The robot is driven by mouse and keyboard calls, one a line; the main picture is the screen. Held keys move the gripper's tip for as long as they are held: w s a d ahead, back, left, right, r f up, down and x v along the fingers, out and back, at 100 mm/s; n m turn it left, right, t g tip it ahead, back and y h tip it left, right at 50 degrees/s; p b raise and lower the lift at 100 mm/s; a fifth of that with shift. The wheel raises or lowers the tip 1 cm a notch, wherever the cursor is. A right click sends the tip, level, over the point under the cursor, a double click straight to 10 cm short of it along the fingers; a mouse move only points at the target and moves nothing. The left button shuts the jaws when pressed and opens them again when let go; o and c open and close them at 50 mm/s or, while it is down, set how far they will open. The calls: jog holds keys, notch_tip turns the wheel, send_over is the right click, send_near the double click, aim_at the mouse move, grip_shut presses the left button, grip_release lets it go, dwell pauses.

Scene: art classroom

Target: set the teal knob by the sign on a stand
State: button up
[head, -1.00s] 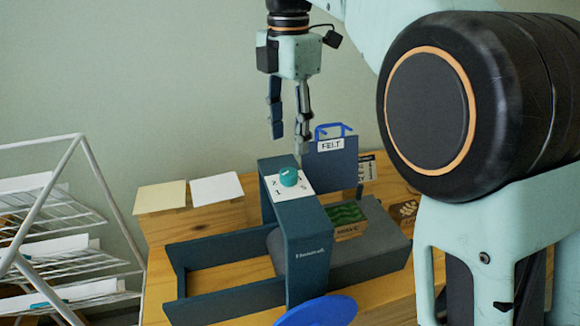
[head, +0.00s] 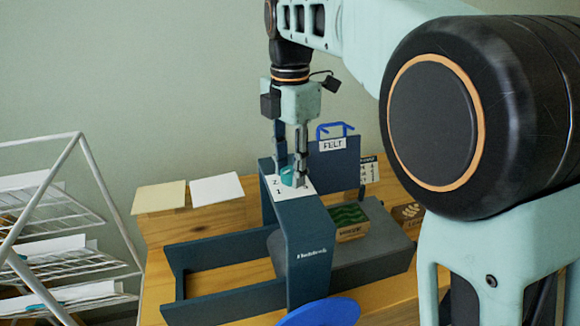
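The teal knob (head: 288,177) sits on a white card (head: 275,190) with printed digits, on top of a dark blue arch (head: 305,230). My gripper (head: 291,174) points down at the knob, one finger on each side. It partly hides the knob and card, and I cannot tell whether the fingers touch the knob. A small pale sign (head: 369,169) with several lines of dark writing stands behind, to the right of the dark FELT panel (head: 338,172).
A grey block (head: 375,247) passes by the arch, with a green-topped box (head: 347,221) on it. A dark open frame (head: 225,298) extends left. A blue disc (head: 325,312) is in front. Two blank cards (head: 217,189) lie behind left; a white wire rack (head: 70,262) stands left.

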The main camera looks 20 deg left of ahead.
jog(key=c, duration=0.7)
jog(key=shift+o, duration=0.2)
